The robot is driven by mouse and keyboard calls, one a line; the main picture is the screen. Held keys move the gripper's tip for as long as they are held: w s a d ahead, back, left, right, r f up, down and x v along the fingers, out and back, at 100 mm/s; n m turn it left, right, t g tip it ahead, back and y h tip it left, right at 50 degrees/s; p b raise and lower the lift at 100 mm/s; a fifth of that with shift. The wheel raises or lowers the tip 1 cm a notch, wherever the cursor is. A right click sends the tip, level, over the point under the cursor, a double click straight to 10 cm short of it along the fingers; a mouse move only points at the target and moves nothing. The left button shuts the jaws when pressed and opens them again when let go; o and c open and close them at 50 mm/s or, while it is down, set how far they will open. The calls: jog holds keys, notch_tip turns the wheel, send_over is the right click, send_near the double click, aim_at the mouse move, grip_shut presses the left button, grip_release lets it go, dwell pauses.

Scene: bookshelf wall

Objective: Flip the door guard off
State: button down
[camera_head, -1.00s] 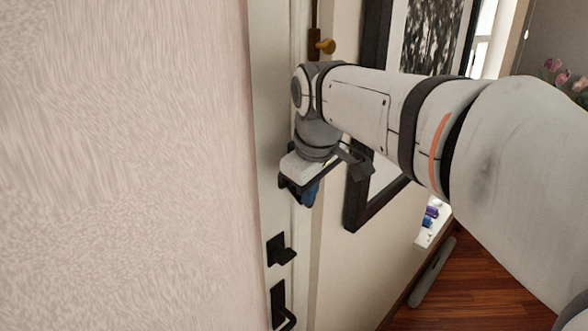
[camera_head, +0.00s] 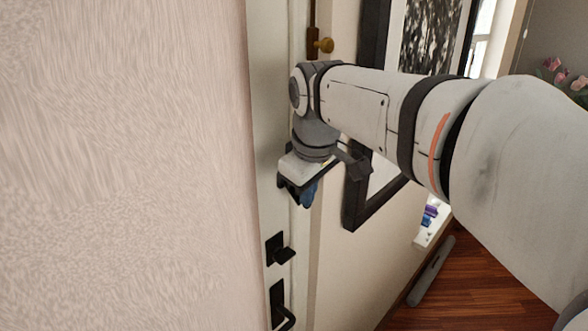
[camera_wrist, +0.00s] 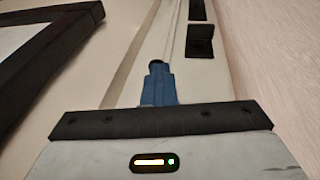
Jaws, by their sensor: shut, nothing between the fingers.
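The white door (camera_head: 270,150) stands upright beyond the near wall, with my arm in front of its far edge. A brass-coloured knob on a brown fitting (camera_head: 322,45) sits high by the door's edge, above my wrist; it may be the door guard, but I cannot tell. My gripper (camera_head: 307,192) points at the gap between door and frame, below that fitting. Its blue fingers are together and empty in the wrist view (camera_wrist: 157,72), where the door edge runs behind them. Contact with the door or frame cannot be told. No door guard shows clearly in the wrist view.
A black deadbolt (camera_head: 279,250) and a black door handle (camera_head: 281,305) sit below my gripper; the deadbolt also shows in the wrist view (camera_wrist: 200,42). A black picture frame (camera_head: 368,208) hangs to the right. The near wall (camera_head: 120,160) fills the left side.

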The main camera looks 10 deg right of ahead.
jog(key=shift+d+f, duration=0.1)
jog(key=shift+f, duration=0.2)
jog(key=shift+w+d+r+p, duration=0.1)
jog(key=shift+w+r+p, duration=0.15)
jog(key=shift+r+p, duration=0.5)
jog(key=shift+r, duration=0.15)
jog(key=p+v, duration=0.1)
jog(key=v, duration=1.3)
jog(key=shift+w, duration=0.1)
